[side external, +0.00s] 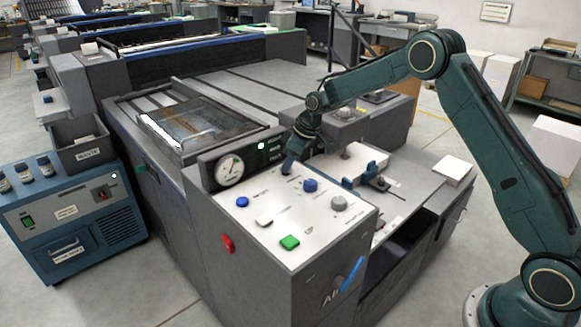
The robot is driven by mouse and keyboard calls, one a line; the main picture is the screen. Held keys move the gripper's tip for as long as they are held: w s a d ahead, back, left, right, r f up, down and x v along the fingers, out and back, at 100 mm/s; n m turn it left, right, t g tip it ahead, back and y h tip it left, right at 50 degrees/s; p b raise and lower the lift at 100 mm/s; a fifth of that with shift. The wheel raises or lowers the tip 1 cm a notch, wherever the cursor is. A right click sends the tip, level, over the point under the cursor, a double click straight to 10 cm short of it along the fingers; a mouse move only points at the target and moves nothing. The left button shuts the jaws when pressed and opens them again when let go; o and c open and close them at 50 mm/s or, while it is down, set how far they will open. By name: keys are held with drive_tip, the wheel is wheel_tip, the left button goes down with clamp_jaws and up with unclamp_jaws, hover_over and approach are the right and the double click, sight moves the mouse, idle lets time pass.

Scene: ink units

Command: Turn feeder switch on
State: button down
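The white control panel (262,244) tops the grey machine in the middle of the side external view. It carries a blue button (242,201), a blue knob (310,185), a grey knob (338,203), a white button (264,220) and a green button (289,242). The labels are too small to read, so I cannot tell which control is the feeder switch. My gripper (290,167) points down at the panel's back edge, left of the blue knob and behind the blue button. Its fingers are small and dark; whether they touch anything is unclear.
A round gauge (230,170) and a lit green display (268,146) stand behind the panel, close to my gripper. A red switch (228,243) sits on the front face. A blue unit (75,235) stands at left. A white block (350,162) lies right of the gripper.

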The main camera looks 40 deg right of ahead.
drive_tip(key=shift+a+m, duration=0.1)
drive_tip(key=shift+m, duration=0.3)
drive_tip(key=m, duration=0.1)
drive_tip(key=m+h, duration=0.1)
drive_tip(key=m, duration=0.1)
drive_tip(key=m+h, duration=0.1)
drive_tip(key=m, duration=0.1)
drive_tip(key=shift+s+a+t, duration=0.1)
drive_tip(key=shift+a+t, duration=0.15)
drive_tip(key=shift+t, duration=0.05)
drive_tip(key=m+h, duration=0.2)
drive_tip(key=m, duration=0.4)
drive_tip(key=shift+a, duration=0.15)
idle(0.3)
drive_tip(key=c, duration=1.4)
unclamp_jaws()
drive_tip(key=shift+r, duration=0.1)
drive_tip(key=v, duration=1.3)
drive_tip(key=shift+w+a+r, duration=0.2)
drive_tip(key=shift+a+r, duration=0.15)
drive_tip(key=shift+a, duration=0.05)
